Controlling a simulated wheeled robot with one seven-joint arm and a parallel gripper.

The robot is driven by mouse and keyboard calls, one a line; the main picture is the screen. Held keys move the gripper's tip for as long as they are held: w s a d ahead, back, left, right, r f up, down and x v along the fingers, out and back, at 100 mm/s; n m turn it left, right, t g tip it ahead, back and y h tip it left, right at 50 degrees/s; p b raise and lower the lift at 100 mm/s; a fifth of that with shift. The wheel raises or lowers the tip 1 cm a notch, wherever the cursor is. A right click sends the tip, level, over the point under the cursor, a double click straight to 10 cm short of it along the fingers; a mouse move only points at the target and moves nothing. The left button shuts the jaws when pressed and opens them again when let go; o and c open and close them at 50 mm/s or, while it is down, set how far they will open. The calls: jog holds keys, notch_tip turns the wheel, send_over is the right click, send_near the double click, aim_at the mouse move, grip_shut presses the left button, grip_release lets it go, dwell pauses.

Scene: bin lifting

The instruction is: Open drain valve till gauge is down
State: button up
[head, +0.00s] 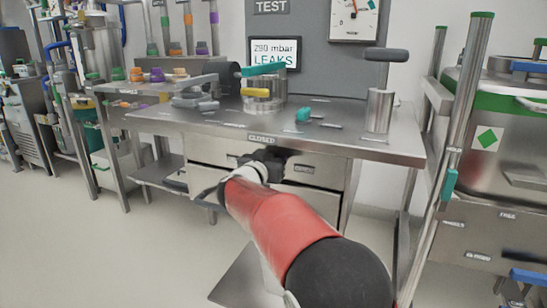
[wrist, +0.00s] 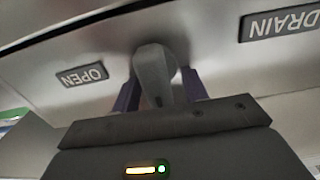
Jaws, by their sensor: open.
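A grey lever handle (wrist: 153,72), apparently the drain valve's, hangs below the bench edge in the wrist view. My gripper (wrist: 160,88) is open, with one dark finger on each side of the handle. I cannot tell whether either finger touches it. An OPEN label (wrist: 82,75) is left of the handle and a DRAIN label (wrist: 284,22) is right; both appear upside down. In the head view my gripper (head: 262,165) is under the bench's front edge, below a CLOSED label (head: 262,138); the handle is hidden there. The gauge (head: 353,15) is cut off by the top edge.
The steel bench (head: 350,138) holds a metal pot, a teal block (head: 303,115) and a post with a grey lever (head: 386,55). Drawers (head: 215,155) are under the bench. Racks flank it; the floor at left is clear.

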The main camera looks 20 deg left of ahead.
jog(key=c, duration=0.7)
jog(key=shift+m, duration=0.4)
jog(key=m, duration=0.3)
jog(key=shift+d+f, duration=0.1)
jog(key=shift+d, duration=0.2)
jog(key=m, duration=0.1)
jog(key=m+b, duration=0.1)
jog(key=m, duration=0.1)
jog(key=shift+d+f+m, duration=0.2)
jog(key=shift+d+m, duration=0.05)
jog(key=shift+m, duration=0.05)
jog(key=m+b, duration=0.1)
jog(key=m, duration=0.1)
jog(key=m+b, duration=0.1)
jog(key=m, duration=0.1)
jog(key=f+m+b, duration=0.1)
jog(key=m+b, duration=0.1)
jog(key=shift+s+d, duration=0.1)
jog(key=shift+d, duration=0.2)
jog(key=m+b, duration=0.2)
jog(key=m, duration=0.2)
jog(key=shift+f, duration=0.2)
jog(key=shift+m+b, duration=0.35)
jog(key=shift+m, duration=0.05)
jog(key=shift+c, duration=0.2)
